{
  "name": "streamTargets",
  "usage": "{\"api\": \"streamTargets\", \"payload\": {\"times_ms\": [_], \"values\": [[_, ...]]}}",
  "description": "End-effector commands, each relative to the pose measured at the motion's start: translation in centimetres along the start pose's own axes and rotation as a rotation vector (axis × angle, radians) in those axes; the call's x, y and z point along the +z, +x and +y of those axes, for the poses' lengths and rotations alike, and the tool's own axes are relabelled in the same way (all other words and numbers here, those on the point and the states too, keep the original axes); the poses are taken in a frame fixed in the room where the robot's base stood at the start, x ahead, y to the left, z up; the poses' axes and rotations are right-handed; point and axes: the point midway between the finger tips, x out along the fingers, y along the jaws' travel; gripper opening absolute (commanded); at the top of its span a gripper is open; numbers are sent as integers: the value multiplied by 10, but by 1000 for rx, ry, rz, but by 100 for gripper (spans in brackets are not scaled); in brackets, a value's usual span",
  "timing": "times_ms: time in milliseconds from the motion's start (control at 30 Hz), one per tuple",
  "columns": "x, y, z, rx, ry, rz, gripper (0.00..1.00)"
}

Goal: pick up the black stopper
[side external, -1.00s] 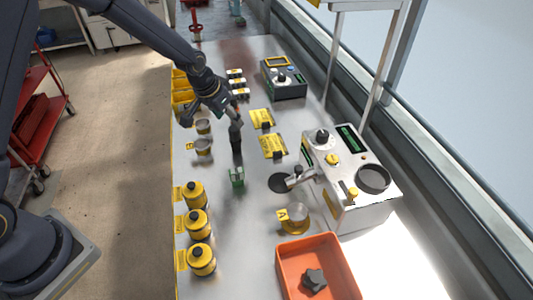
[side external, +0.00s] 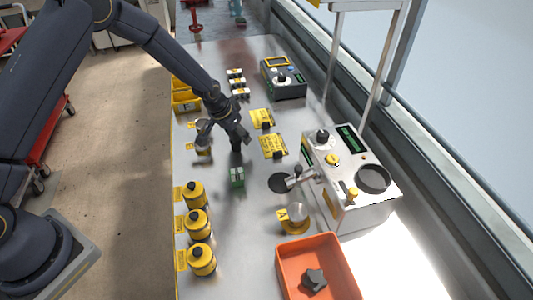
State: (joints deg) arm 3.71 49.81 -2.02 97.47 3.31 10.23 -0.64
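My gripper (side external: 238,139) is low over the middle of the steel bench, pointing down. A dark upright shape (side external: 236,147) shows right under it, partly hidden by the fingers; it may be the black stopper, but I cannot tell it from the gripper's own dark parts or shadow. The fingers are small and dark here, so whether they are apart or shut, or touch the shape, is unclear. A small green block (side external: 237,177) stands on the bench just nearer the camera than the gripper.
Several yellow jars with black caps (side external: 197,222) line the left edge. A silver machine (side external: 347,195) stands at right, with a dark disc (side external: 280,183) beside it. An orange bin (side external: 290,262) holds a dark grey lump (side external: 314,279). Yellow cards (side external: 273,144) lie right of the gripper.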

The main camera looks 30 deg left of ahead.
Motion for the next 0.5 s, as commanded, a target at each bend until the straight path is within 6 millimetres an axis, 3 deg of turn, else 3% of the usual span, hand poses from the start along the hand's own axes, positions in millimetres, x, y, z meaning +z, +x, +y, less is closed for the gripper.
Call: {"api": "streamTargets", "payload": {"times_ms": [67,500], "values": [[0,0,0,0,0,0,49],[0,0,0,0,0,-1,3]]}}
